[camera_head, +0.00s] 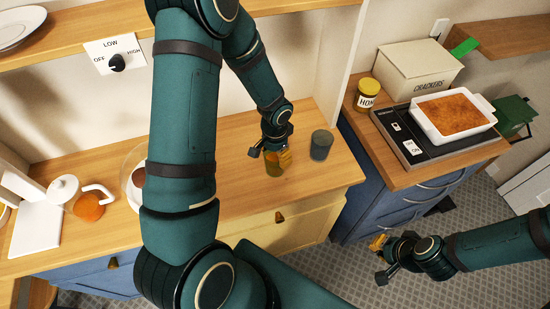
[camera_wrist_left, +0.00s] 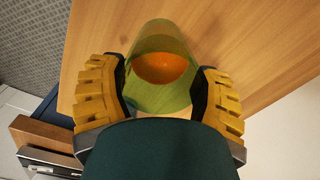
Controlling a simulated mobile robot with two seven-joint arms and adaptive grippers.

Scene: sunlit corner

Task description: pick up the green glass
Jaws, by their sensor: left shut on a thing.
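A dark grey-blue glass (camera_head: 321,145) stands close to the right of the green one. A white teapot (camera_head: 66,189) and an orange fruit (camera_head: 89,207) are at the left. At the right are a honey jar (camera_head: 367,93), a crackers box (camera_head: 417,72) and a baking dish (camera_head: 430,131) on a hot plate (camera_head: 411,147).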

